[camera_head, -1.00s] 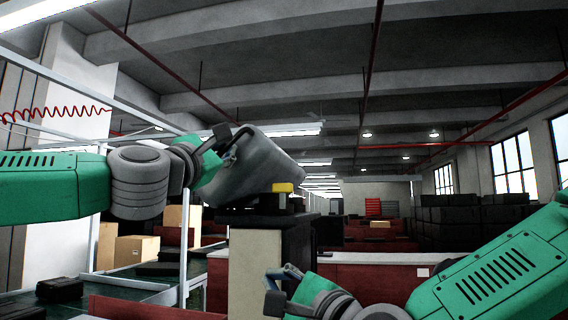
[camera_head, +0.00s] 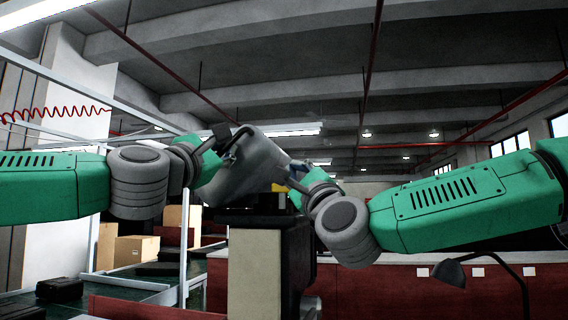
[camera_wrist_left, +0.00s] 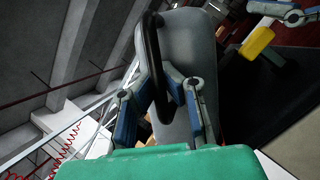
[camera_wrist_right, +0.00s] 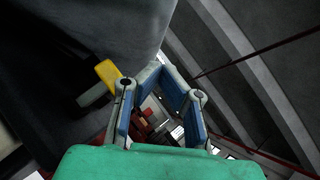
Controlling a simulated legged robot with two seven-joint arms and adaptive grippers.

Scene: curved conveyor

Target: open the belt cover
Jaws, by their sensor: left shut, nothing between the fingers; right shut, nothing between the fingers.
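The belt cover (camera_head: 252,170) is a grey curved shell, raised and tilted above a dark housing; it fills the upper middle of the left wrist view (camera_wrist_left: 190,50). Its black bar handle (camera_wrist_left: 153,45) runs between the fingers of my left gripper (camera_wrist_left: 158,80), which is shut without a firm grip; contact is unclear. In the head view, my left gripper (camera_head: 230,152) is at the cover's upper left. My right gripper (camera_wrist_right: 165,80) is shut and empty beside the cover's right edge, near a yellow block (camera_wrist_right: 108,75). In the head view, my right arm partly hides that block (camera_head: 279,187).
A pale pedestal (camera_head: 255,270) stands under the dark housing. Cardboard boxes (camera_head: 135,250) and a dark case (camera_head: 60,290) lie at left, near a metal frame. A red counter (camera_head: 430,285) and black lamp (camera_head: 450,272) stand at lower right.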

